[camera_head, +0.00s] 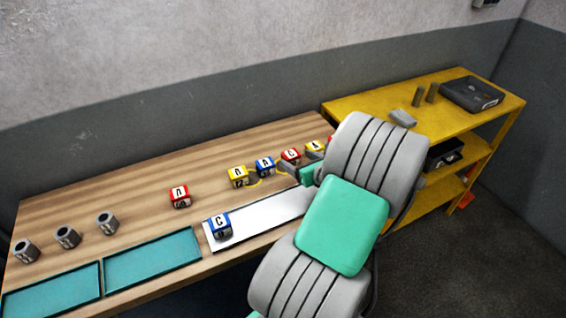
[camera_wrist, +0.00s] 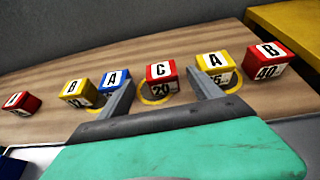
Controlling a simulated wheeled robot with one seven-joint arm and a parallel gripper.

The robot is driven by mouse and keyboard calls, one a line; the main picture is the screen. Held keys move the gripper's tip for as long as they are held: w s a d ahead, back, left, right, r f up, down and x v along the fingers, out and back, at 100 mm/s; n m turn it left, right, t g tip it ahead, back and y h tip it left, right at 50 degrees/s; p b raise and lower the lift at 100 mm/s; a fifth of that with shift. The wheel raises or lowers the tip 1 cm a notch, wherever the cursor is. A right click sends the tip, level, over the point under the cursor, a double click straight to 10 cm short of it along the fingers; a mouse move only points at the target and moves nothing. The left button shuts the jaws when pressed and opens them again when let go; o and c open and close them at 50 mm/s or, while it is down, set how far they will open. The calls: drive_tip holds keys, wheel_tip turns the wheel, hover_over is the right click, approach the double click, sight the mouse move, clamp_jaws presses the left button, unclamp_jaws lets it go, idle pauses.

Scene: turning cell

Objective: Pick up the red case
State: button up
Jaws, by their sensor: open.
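There are 3 red cases. One marked C (camera_head: 291,156) stands in the row at the back of the wooden bench; in the wrist view this C case (camera_wrist: 161,77) is ahead, between the fingers as seen. One marked A (camera_head: 180,197) stands alone farther left, also at the left edge of the wrist view (camera_wrist: 20,104). One marked B (camera_wrist: 267,60) is at the right of the row; my arm mostly hides it in the head view. My gripper (camera_wrist: 163,88) is open and empty, just short of the row.
Yellow cases (camera_wrist: 215,66) (camera_wrist: 80,93) and a blue A case (camera_wrist: 113,81) stand close beside the red C case. A blue C case (camera_head: 220,226) stands on the white strip (camera_head: 262,218). Teal trays (camera_head: 152,259) and grey cylinders (camera_head: 68,237) are left; a yellow shelf (camera_head: 345,103) is right.

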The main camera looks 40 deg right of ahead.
sight(287, 154)
drive_tip(key=shift+w+f, duration=0.45)
drive_tip(key=shift+w, duration=0.05)
drive_tip(key=x, duration=0.4)
drive_tip(key=p+x, duration=0.1)
drive_tip(key=x, duration=0.2)
drive_tip(key=shift+d+f, duration=0.1)
drive_tip(key=shift+d, duration=0.2)
drive_tip(key=shift+c, duration=0.5)
drive_tip(key=c, duration=1.5)
